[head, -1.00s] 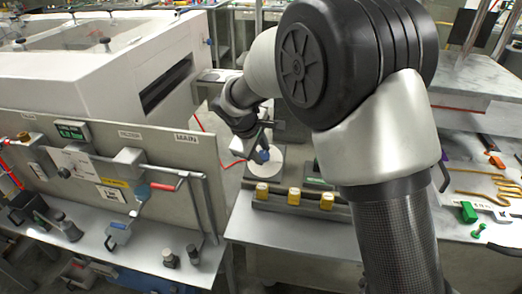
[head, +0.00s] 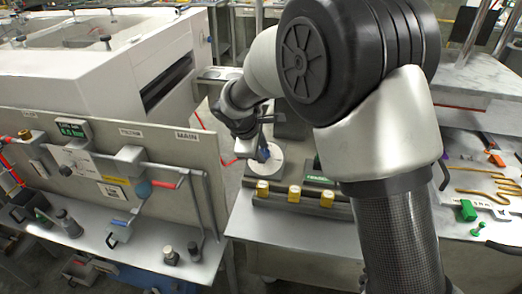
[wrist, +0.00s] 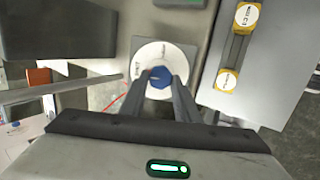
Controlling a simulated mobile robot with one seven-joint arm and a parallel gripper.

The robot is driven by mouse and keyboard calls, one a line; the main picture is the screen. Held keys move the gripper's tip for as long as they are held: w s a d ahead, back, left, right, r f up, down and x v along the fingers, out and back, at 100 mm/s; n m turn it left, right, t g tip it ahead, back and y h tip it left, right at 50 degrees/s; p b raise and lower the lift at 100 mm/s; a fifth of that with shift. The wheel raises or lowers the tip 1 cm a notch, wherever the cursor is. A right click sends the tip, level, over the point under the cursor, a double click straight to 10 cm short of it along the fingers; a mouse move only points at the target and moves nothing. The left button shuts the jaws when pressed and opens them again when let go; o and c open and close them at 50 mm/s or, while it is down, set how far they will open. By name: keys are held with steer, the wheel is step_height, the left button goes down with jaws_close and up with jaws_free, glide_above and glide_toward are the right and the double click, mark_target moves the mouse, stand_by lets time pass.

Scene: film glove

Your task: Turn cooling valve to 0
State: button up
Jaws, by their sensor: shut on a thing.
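The cooling valve is a blue knob (wrist: 160,77) on a round white dial (wrist: 151,54), seen in the wrist view. In the head view the blue knob (head: 263,153) and part of the white dial (head: 266,171) show beneath my wrist. My gripper (wrist: 163,80) has its two dark fingers on either side of the knob and is shut on it. Small dark lettering stands on the dial, but it is too small to read surely. My wrist hides part of the dial in the head view.
A row of yellow-capped blocks (head: 294,194) stands in front of the dial on the grey bench. A panel (head: 100,150) with pipes and a red-handled valve (head: 163,184) stands at left. Brown hooks and a green part (head: 467,210) lie at right.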

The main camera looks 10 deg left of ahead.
steer(key=o, duration=1)
steer(key=shift+o, duration=0.2)
steer(key=p+v, duration=0.2)
steer(key=v, duration=1.5)
steer(key=shift+r, duration=0.2)
steer(key=shift+s, duration=0.1)
